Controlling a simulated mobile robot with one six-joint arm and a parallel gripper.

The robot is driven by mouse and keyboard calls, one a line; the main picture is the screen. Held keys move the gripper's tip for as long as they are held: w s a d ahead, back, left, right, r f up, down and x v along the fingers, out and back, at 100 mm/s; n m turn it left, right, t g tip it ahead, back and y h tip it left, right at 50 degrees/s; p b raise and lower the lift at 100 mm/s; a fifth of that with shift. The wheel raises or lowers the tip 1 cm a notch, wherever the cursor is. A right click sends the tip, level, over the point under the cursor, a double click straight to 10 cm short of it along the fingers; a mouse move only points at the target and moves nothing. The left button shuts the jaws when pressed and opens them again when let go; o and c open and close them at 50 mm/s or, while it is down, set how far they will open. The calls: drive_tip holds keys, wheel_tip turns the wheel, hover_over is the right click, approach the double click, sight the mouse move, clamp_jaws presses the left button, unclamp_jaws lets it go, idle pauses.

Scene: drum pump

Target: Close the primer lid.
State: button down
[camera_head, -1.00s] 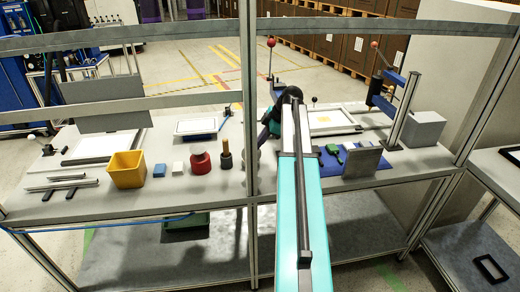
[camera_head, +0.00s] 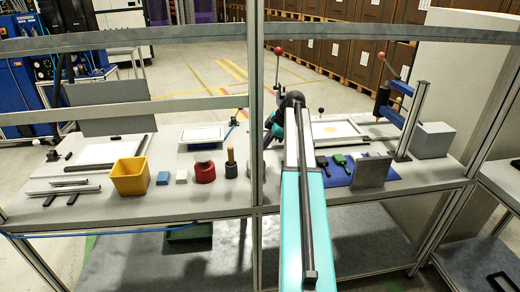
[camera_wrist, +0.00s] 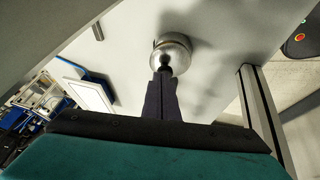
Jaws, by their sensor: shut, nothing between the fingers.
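In the wrist view a shiny silver rounded metal piece (camera_wrist: 176,47) stands on the grey bench, with a small dark round part at its near side. I cannot tell whether it is the primer lid or the pot under it, nor whether the lid stands open. My gripper (camera_wrist: 165,72) is shut and empty, and its dark fingers point at the silver piece. Their tips overlap its near edge in the picture; contact cannot be told. In the head view my arm and the frame's upright post hide most of this spot.
A yellow bin (camera_head: 129,177), a red container (camera_head: 204,172) and small blocks stand on the bench at left. A frame post (camera_head: 256,110) rises close to my arm. A blue mat (camera_head: 338,172) with tools and a grey upright plate (camera_head: 373,170) lie to the right.

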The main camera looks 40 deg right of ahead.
drive_tip(key=shift+s+d+r, duration=0.25)
drive_tip(key=shift+s+r, duration=0.1)
drive_tip(key=shift+r, duration=0.25)
drive_tip(key=b+v, duration=0.2)
drive_tip(key=v, duration=1)
drive_tip(key=shift+r+b, duration=0.2)
drive_tip(key=shift+b, duration=0.2)
drive_tip(key=shift+f, duration=0.1)
